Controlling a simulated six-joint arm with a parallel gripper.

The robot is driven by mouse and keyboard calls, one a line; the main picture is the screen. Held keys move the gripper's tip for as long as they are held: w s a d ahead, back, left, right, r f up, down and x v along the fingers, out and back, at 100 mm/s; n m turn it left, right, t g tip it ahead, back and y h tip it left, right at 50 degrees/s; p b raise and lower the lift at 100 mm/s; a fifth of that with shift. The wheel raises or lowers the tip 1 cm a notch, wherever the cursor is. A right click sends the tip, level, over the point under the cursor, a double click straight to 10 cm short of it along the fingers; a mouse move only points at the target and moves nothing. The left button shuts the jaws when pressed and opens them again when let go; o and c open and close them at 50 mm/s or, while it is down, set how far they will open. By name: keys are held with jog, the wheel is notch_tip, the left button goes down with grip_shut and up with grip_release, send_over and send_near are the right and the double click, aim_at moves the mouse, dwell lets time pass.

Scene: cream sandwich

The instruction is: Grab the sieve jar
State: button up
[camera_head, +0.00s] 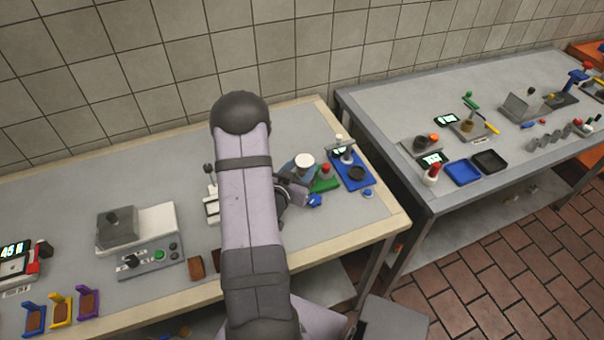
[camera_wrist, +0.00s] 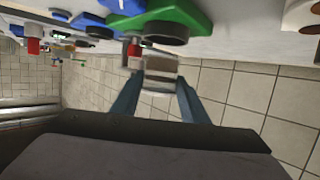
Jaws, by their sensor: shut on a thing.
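The sieve jar appears to be the blue-grey container with a round white top (camera_head: 304,160) on the right part of the near table in the head view. My gripper (camera_head: 297,183) is right beside it, partly hidden by my arm. In the wrist view, the two blue fingers of my gripper (camera_wrist: 160,82) are shut on a pale grey, see-through thing (camera_wrist: 160,66), which I take to be the jar. Its full outline is unclear there. I cannot tell whether it touches the table.
A green base with a red knob (camera_head: 325,171) stands close to the jar, with a blue tray (camera_head: 364,182) to its right. A grey machine (camera_head: 118,229) and button panel stand at left. A second table (camera_head: 400,106) lies beyond a gap at right.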

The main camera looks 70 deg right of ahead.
aim_at(301, 166)
jog(key=shift+r+b, duration=0.45)
jog(key=shift+r, duration=2.7)
jog(key=shift+w, duration=0.1)
